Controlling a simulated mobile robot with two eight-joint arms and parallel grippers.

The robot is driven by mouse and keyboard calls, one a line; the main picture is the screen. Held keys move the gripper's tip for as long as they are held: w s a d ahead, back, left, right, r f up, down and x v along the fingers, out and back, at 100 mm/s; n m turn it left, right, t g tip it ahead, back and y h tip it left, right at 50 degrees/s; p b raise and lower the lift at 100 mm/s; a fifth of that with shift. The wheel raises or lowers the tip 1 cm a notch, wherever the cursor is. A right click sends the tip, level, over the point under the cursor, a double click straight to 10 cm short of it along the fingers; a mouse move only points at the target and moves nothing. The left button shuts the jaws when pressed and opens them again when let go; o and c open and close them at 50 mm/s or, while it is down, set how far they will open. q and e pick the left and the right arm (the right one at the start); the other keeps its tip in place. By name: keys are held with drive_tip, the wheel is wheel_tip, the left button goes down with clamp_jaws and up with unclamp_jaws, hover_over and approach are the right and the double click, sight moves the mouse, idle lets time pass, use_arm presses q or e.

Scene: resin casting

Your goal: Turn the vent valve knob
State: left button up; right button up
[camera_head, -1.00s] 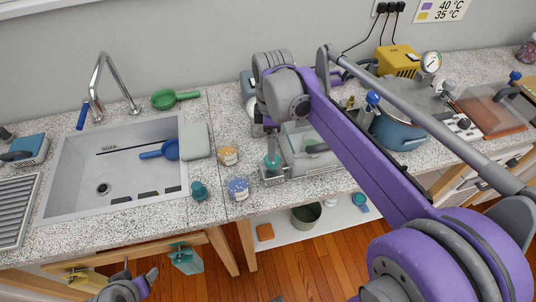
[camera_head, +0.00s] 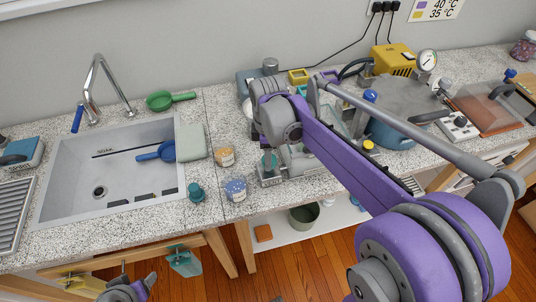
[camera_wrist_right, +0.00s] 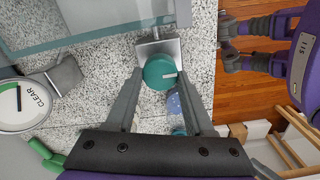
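A round teal knob (camera_wrist_right: 160,72) with a white mark sits on a metal bracket (camera_wrist_right: 158,48) in the right wrist view; I take it for the vent valve knob. In the head view the teal knob (camera_head: 269,163) stands on a metal base at the counter's front, partly hidden by my right wrist. My right gripper (camera_wrist_right: 166,76) is open, with one finger on either side of the knob; contact is unclear. My left gripper (camera_head: 139,270) is open and empty in front of the counter, low at the left; it also shows in the right wrist view (camera_wrist_right: 226,42).
A clear-walled box (camera_head: 300,162) stands beside the knob. A dial marked CLEAR (camera_wrist_right: 22,102) lies left in the wrist view. A blue jar (camera_head: 236,189), an orange jar (camera_head: 225,157) and a teal bottle (camera_head: 196,192) stand left of the knob. The blue pot (camera_head: 392,132) is right.

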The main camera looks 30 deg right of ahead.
clamp_jaws()
drive_tip(key=shift+m, duration=0.3)
drive_tip(key=m, duration=0.8)
drive_tip(key=shift+w+d, duration=0.1)
drive_tip(key=m, duration=0.9)
drive_tip(key=shift+d+b, duration=0.1)
drive_tip(key=shift+b, duration=0.2)
drive_tip(key=shift+m, duration=0.3)
